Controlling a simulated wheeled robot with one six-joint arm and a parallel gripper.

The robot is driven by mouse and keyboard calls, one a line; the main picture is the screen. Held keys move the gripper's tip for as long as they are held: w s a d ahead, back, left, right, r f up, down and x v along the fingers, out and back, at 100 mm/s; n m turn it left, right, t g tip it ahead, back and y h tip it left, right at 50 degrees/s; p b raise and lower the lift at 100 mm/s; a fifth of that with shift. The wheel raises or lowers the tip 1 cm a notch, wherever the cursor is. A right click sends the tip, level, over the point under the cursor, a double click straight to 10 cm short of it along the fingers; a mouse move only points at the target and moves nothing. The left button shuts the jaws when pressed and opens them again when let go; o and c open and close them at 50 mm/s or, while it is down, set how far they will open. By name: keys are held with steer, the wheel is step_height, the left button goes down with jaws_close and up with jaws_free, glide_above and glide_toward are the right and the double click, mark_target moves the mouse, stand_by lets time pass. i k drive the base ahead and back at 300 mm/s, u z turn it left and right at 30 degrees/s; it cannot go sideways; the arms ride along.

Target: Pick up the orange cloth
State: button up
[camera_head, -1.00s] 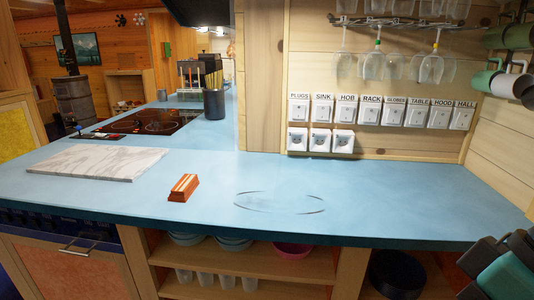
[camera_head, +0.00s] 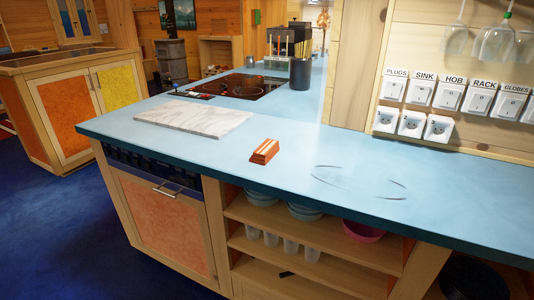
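A small orange thing (camera_head: 265,151) with pale stripes lies on the blue counter (camera_head: 215,153), near its front edge. It looks like a compact folded bundle and may be the orange cloth, but I cannot be sure of its material. Nothing covers it or touches it from above. My gripper is not in view.
A marble slab (camera_head: 207,119) lies left of the orange thing, with a black hob (camera_head: 234,87) behind. A dark cylinder (camera_head: 300,74) stands farther back. Open shelves (camera_head: 320,245) with bowls and glasses are below the counter. Blue floor (camera_head: 60,220) is clear at left.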

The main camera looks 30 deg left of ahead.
mark_target(264, 154)
steer(key=u, duration=0.55)
steer(key=k, duration=0.65)
steer(key=u, duration=1)
steer(key=i, duration=1.7)
steer(key=z, duration=0.55)
steer(key=i, duration=0.35)
steer(key=z, duration=0.25)
